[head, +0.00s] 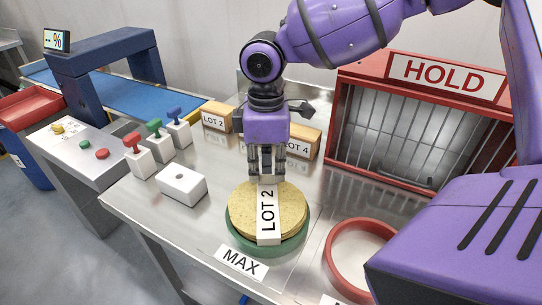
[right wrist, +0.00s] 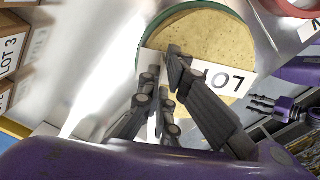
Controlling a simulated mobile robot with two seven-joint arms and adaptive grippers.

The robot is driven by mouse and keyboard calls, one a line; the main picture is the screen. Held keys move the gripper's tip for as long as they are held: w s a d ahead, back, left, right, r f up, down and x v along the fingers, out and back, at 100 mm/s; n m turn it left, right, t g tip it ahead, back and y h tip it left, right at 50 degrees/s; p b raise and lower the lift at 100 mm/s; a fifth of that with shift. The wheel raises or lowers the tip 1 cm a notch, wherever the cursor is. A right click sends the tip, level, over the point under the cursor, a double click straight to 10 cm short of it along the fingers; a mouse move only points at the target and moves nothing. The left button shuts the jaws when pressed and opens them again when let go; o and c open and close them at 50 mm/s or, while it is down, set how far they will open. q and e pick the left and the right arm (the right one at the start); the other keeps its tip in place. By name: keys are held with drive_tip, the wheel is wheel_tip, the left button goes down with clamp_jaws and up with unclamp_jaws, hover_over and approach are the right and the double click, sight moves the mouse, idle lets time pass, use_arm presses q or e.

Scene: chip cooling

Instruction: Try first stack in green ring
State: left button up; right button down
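A round yellow chip stack (head: 240,208) with a white LOT 2 band (head: 268,225) is at the green ring (head: 238,241) on the metal bench. The ring's rim shows around the stack's left and front; I cannot tell how deep the stack sits. The stack (right wrist: 215,45), band (right wrist: 243,83) and part of the green ring (right wrist: 150,35) show in the right wrist view. My right gripper (head: 266,178) points down over the stack at the band's far end. Its fingers (right wrist: 170,75) are close together there; whether they pinch the band is unclear. My left gripper (right wrist: 262,104) appears small at the right of that view.
A MAX label (head: 241,263) lies before the ring. A red ring (head: 335,265) is to the right, before the red HOLD cage (head: 433,73). Boxes labelled LOT 2 (head: 215,117) and LOT 4 (head: 303,146) stand behind. A white block (head: 182,187) and several coloured-handled stamps (head: 139,160) are left.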

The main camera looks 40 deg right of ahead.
drive_tip(key=c, duration=1.9)
unclamp_jaws()
drive_tip(key=shift+o, duration=0.2)
wheel_tip(320, 180, up, 12)
